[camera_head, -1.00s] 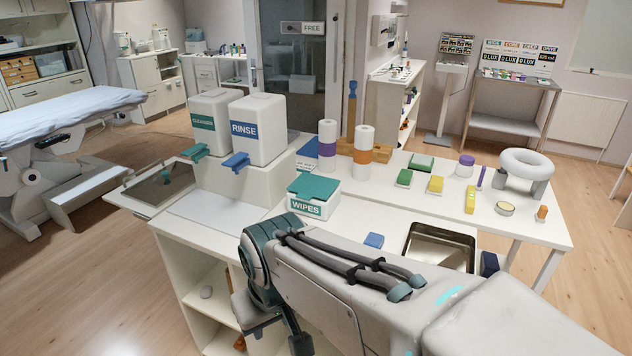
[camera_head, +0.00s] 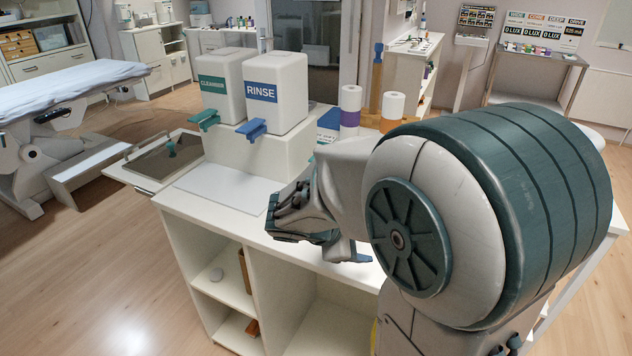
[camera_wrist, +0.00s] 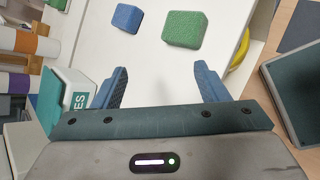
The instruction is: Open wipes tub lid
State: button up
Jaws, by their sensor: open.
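The wipes tub is a white box with a teal lid. In the wrist view the tub (camera_wrist: 82,92) is at the left edge, partly cut off, with the end of its label showing. Its lid (camera_wrist: 47,98) looks shut, though only part of it shows. In the head view my arm hides the tub. My gripper (camera_wrist: 161,70) is open and empty, its two blue fingers apart over the white table. The tub is to the left of the left finger, not between the fingers.
A blue block (camera_wrist: 127,18) and a green block (camera_wrist: 186,29) lie on the table beyond the fingers. The rinse dispenser (camera_head: 277,90) and cleanser dispenser (camera_head: 222,82) stand at the back left. Paper rolls (camera_head: 350,108) stand behind my arm. A clear white surface (camera_head: 215,188) lies front left.

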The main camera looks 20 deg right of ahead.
jog(key=w+n+t+h+b, duration=0.1)
jog(key=w+n, duration=0.1)
jog(key=w, duration=0.1)
jog(key=w+a+f+n+t+h+b, duration=0.1)
jog(key=w+n+t, duration=0.1)
jog(key=w+n, duration=0.1)
jog(key=w+a+n+t+h+b, duration=0.1)
jog(key=w+n, duration=0.1)
jog(key=w, duration=0.1)
jog(key=shift+w+a+f+n+t, duration=0.25)
jog(key=shift+n+t, duration=0.15)
jog(key=w+a+n+t, duration=0.1)
jog(key=w+n, duration=0.1)
jog(key=w+a+n+t+b, duration=0.1)
jog(key=w+a+n+t, duration=0.1)
jog(key=w+a+n+t+b, duration=0.1)
jog(key=w+a+n+t, duration=0.1)
jog(key=shift+a+r, duration=0.1)
jog(key=shift+r, duration=0.15)
jog(key=shift+w+r+n+t, duration=0.1)
jog(key=shift+w+n+t, duration=0.05)
jog(key=shift+n+t, duration=0.15)
jog(key=b+x, duration=0.1)
jog(key=x, duration=1.2)
jog(key=shift+w, duration=0.15)
jog(key=c, duration=1.4)
jog(key=shift+r, duration=0.1)
